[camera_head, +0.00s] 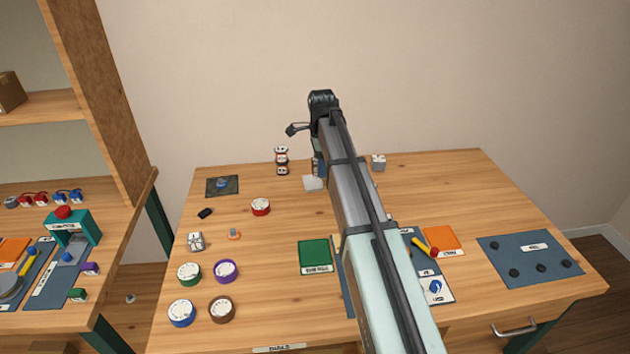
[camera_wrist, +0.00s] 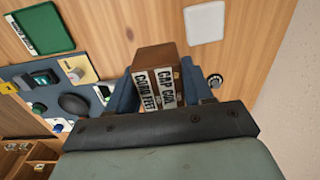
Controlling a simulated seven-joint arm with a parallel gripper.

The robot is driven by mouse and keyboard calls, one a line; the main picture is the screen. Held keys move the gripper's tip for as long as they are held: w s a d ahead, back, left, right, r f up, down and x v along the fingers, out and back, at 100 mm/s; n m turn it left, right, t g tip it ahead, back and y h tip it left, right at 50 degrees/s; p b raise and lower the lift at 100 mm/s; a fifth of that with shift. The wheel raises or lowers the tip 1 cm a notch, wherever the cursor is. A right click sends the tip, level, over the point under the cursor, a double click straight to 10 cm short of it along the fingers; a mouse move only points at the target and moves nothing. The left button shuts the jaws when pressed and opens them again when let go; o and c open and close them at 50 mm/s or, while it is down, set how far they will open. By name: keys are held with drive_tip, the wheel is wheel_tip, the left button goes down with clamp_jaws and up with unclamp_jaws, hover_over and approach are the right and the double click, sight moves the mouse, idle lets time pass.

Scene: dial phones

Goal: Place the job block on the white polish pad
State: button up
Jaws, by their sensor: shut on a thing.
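The job block (camera_wrist: 155,58), a brown block with white printed labels on its near face, is between the blue fingers of my gripper (camera_wrist: 158,80) in the wrist view. My gripper is shut on it. The white polish pad (camera_wrist: 205,22) lies on the table beyond and to the right of the block in the wrist view, apart from it in the picture. In the head view the white pad (camera_head: 313,184) shows just below my gripper (camera_head: 318,168), left of my arm. The block cannot be made out clearly there. Its height above the table is hard to tell.
A green pad (camera_head: 314,256) lies nearer the front. A red dial (camera_head: 260,207) sits left of the white pad, and a small stacked item (camera_head: 281,160) stands behind it. My arm hides part of the table's middle.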

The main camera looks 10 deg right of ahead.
wheel_tip(320, 180, up, 2)
hover_over(312, 179)
drive_tip(key=shift+m, duration=0.3)
wheel_tip(312, 179, down, 10)
drive_tip(key=shift+s+r, duration=0.1)
drive_tip(key=shift+f, duration=0.2)
drive_tip(key=o, duration=1)
drive_tip(key=shift+o, duration=0.2)
drive_tip(key=shift+r, duration=0.15)
wheel_tip(312, 179, up, 12)
